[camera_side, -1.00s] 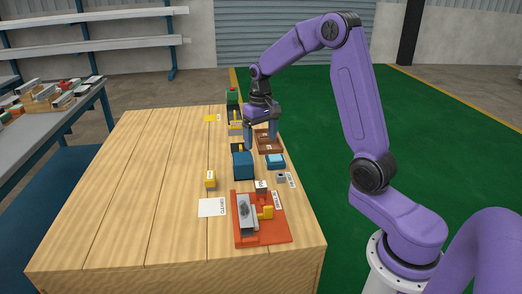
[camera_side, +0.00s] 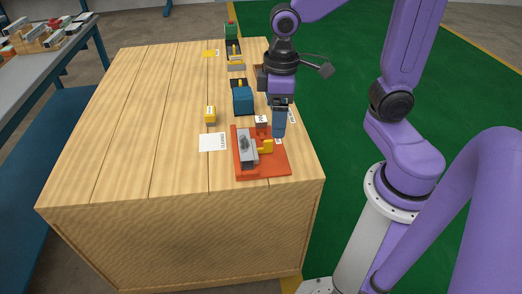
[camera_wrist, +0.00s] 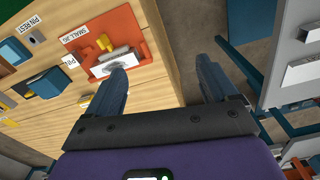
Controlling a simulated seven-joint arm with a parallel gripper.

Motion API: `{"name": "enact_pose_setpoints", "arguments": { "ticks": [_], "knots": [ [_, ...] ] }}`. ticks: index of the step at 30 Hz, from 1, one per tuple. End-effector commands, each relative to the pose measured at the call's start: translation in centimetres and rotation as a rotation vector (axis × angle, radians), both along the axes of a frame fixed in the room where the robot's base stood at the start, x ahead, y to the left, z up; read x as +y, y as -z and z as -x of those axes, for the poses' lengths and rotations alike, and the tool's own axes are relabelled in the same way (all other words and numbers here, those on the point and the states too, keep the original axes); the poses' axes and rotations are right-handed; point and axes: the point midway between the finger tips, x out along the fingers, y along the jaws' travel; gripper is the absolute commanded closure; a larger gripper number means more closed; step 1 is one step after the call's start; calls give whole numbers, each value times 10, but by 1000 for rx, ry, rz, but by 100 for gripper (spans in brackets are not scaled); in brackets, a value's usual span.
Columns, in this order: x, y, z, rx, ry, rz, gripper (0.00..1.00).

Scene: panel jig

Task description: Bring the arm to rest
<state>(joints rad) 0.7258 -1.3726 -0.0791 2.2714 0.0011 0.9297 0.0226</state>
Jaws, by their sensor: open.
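My gripper (camera_side: 280,132) hangs above the right edge of the wooden table in the side view, its fingers seen edge-on. In the wrist view the two blue fingers of my gripper (camera_wrist: 160,64) stand wide apart with nothing between them. The red jig (camera_side: 276,169) lies on the table near its front right corner, with a grey part (camera_side: 246,152) and a yellow clamp (camera_side: 266,146) on it. The jig, marked as a small jig, also shows in the wrist view (camera_wrist: 140,45), beside the left finger. The gripper's height above the jig is hard to tell.
The table's left side is clear. A grey bench (camera_side: 55,58) with several parts stands at left.

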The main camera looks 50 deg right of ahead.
Motion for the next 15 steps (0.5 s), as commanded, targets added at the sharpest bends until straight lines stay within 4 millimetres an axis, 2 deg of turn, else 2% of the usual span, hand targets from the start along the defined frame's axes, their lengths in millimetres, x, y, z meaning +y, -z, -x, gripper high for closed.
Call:
{"name": "enact_pose_setpoints", "arguments": {
  "ticks": [3,9,15],
  "knots": [
    [5,0,35,-3,-122,-3,14],
    [5,3,87,-5,-312,-5,14],
    [-1,7,120,-7,-439,-8,14]
  ]
}}
